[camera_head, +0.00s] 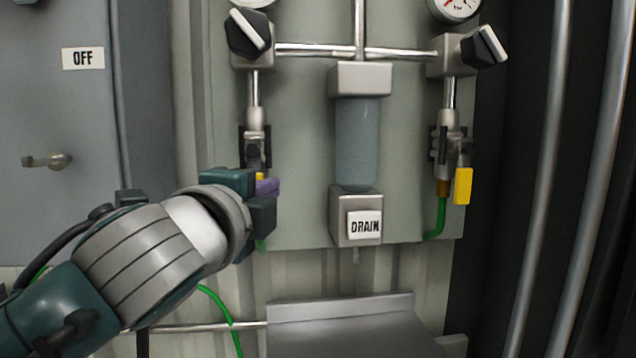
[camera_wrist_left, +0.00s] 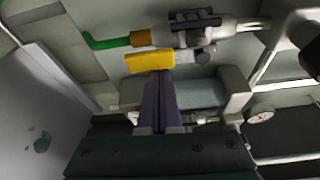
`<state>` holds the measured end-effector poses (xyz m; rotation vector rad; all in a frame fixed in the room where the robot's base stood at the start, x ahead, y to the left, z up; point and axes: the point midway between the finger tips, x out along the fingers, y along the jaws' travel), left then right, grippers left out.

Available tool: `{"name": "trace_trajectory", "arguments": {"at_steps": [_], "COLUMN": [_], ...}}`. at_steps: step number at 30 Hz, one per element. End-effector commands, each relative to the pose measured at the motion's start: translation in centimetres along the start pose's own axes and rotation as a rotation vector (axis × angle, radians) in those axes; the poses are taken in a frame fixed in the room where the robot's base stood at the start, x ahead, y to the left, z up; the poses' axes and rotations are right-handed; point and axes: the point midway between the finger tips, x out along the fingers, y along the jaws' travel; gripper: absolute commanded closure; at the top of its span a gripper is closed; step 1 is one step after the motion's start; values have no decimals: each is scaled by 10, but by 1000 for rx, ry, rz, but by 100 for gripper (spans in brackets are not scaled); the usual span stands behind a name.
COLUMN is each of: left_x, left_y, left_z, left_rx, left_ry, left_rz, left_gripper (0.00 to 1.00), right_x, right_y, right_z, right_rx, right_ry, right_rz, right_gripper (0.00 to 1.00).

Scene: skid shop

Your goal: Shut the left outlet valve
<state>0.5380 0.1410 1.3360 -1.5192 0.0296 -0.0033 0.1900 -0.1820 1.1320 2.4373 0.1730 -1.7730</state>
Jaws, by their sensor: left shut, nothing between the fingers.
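The left outlet valve (camera_head: 255,150) is a metal body on the pipe below the left black knob. Its yellow handle is mostly hidden by my left gripper (camera_head: 267,187) in the head view. In the left wrist view the whole yellow handle (camera_wrist_left: 150,61) shows, lying nearly along the valve body (camera_wrist_left: 200,37) with a slight tilt. My left gripper (camera_wrist_left: 161,82) is shut and empty. Its purple fingertips are right at the handle's edge; whether they touch it I cannot tell. My right gripper is not in view.
The right outlet valve has a yellow handle (camera_head: 463,186) hanging down along its pipe. A filter bowl (camera_head: 357,140) with a DRAIN label (camera_head: 364,225) stands between the valves. A green hose (camera_head: 436,220) leaves the right valve. A grey cabinet (camera_head: 60,140) is at left, a grey ledge (camera_head: 340,310) below.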

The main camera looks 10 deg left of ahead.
Motion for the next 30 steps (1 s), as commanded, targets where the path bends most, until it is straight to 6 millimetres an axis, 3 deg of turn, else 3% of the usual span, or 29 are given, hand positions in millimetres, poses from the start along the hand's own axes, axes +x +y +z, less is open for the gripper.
{"name": "trace_trajectory", "arguments": {"at_steps": [20,30], "left_x": [-2,-6], "left_y": [0,-4], "left_z": [7,19], "left_rx": [121,331], "left_ry": [-1,-4], "left_rz": [45,119], "left_gripper": [100,100], "right_x": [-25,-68], "right_y": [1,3], "right_z": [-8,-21], "right_rx": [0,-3], "right_ry": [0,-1], "right_rz": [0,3], "right_gripper": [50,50]}}
